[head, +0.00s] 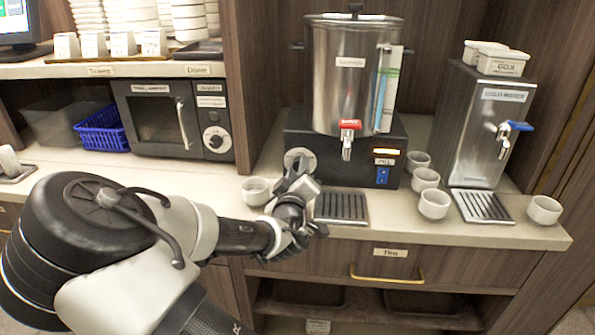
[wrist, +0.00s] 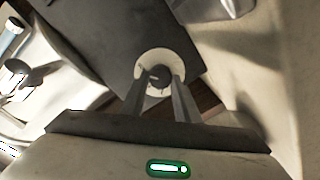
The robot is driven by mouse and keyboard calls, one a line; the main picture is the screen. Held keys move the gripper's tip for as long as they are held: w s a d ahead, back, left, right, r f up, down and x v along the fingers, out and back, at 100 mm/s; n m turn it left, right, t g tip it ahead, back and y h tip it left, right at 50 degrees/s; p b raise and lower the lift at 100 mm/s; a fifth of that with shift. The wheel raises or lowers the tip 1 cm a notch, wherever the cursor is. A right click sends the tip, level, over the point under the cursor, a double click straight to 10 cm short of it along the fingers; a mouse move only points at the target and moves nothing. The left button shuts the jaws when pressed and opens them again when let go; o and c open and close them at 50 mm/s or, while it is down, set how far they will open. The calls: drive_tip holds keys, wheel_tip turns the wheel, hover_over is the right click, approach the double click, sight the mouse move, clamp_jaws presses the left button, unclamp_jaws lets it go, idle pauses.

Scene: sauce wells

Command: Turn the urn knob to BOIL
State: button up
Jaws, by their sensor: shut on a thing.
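The steel urn (head: 340,90) stands on its black base (head: 340,172) at the back of the counter, with a red-handled tap (head: 348,135) at its front. A pale round dial plate (head: 297,155) is on the left of the base front. My gripper (head: 300,182) reaches up to it from the left and hides most of the knob. In the wrist view, the knob (wrist: 157,80) sits in the middle of the pale dial plate (wrist: 160,55), and my two fingers (wrist: 160,92) are shut on its sides. The dial's lettering and the knob's pointing direction cannot be read.
A lit orange label and blue switch (head: 382,174) are right of the tap. White cups (head: 434,204) and a steel dispenser (head: 490,135) with a blue tap stand further right. A drip tray (head: 341,207) lies before the urn, and a cup (head: 256,191) sits left of my gripper.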

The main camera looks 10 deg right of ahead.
drive_tip(key=shift+r+m, duration=0.15)
drive_tip(key=shift+m, duration=0.45)
drive_tip(key=o, duration=1)
drive_tip(key=shift+o, duration=0.2)
